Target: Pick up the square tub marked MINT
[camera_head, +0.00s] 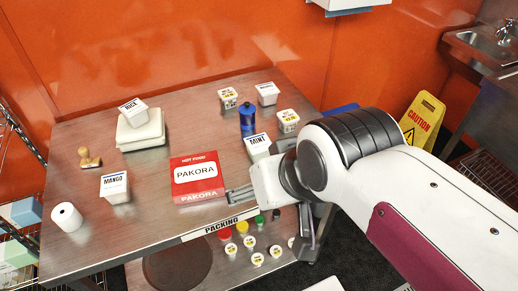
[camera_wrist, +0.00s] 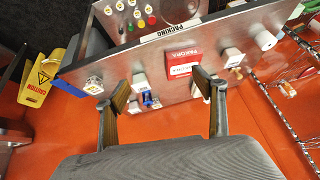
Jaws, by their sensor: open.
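The white square tub marked MINT (camera_head: 259,147) stands on the steel table, right of the red PAKORA box, its label facing the front edge. In the wrist view, a white tub (camera_wrist: 139,83) beside the red box appears to be this one, between my fingers in the picture but clear of them. My gripper (camera_head: 268,224) is open and empty over the front edge of the table, nearer the camera than the tub. Its fingers also show wide apart in the wrist view (camera_wrist: 160,78). My wrist partly covers the area just right of the tub.
The red PAKORA box (camera_head: 196,180) stands left of MINT. A blue bottle (camera_head: 247,117) is behind it and a labelled tub (camera_head: 288,121) behind right. MANGO (camera_head: 115,187) and RICE (camera_head: 132,111) tubs are farther left, RICE on white boxes (camera_head: 141,132). Small cups sit below the front edge.

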